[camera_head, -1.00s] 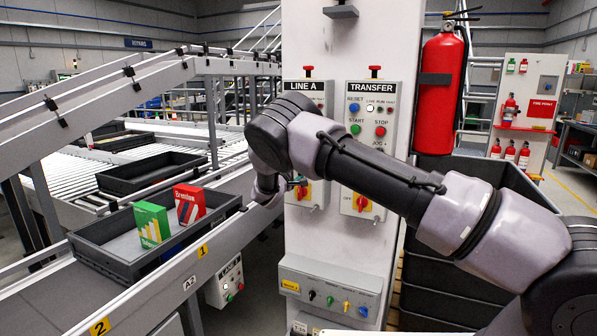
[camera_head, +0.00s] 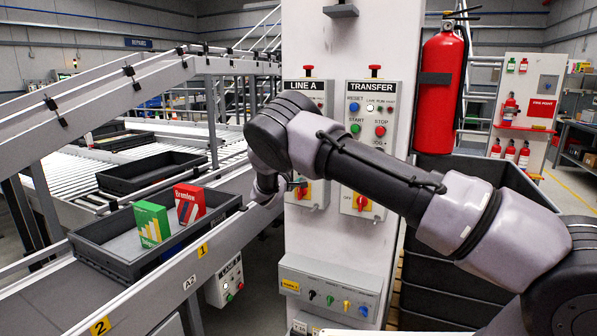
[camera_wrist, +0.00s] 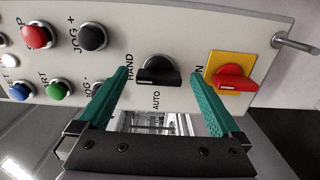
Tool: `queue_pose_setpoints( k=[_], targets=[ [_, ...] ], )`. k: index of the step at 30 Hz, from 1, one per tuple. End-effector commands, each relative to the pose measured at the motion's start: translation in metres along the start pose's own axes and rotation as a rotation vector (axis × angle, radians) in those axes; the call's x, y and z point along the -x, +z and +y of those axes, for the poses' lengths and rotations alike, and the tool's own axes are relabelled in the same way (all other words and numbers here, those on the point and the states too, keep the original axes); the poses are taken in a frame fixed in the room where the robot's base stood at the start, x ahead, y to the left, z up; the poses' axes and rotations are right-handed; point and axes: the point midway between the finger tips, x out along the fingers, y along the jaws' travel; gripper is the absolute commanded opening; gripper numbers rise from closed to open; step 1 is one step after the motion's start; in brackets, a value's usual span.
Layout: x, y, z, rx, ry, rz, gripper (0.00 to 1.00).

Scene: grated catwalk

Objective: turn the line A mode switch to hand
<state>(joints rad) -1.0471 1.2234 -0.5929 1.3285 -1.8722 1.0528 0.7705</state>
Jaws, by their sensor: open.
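The line A panel (camera_head: 305,97) is on the pale column in the head view; my arm covers its middle. In the wrist view, the black mode switch (camera_wrist: 158,72) has HAND at its left and AUTO below it. Its black grip lies roughly crosswise in the picture; I cannot clearly tell which label it points to. My gripper (camera_wrist: 161,73) is open, with one green finger on each side of the switch. I see gaps between the fingers and the knob and no clear contact. In the head view my gripper is hidden behind my arm.
A red rotary switch on a yellow plate (camera_wrist: 234,78) is close to the right finger. Red, black, green and blue buttons lie to the left. The transfer panel (camera_head: 372,100) is right of line A. A conveyor with a grey tray (camera_head: 95,262) holding two boxes stands left.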

Motion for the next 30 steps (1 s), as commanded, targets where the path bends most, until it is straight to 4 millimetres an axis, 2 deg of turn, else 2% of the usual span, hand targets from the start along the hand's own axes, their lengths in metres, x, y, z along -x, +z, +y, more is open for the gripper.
queue_pose_setpoints(
  k=[4, 12, 16, 21, 30],
  targets=[
    [0.019, -0.002, 0.0, 0.0, -0.001, 0.003, 1.0],
    [0.074, -0.001, 0.0, 0.0, -0.001, 0.003, 1.0],
    [0.093, -0.001, 0.0, 0.0, -0.001, 0.002, 1.0],
    [0.105, 0.0, -0.001, -0.001, -0.001, 0.001, 1.0],
    [0.106, 0.0, -0.001, -0.001, -0.001, 0.0, 1.0]
  ],
)
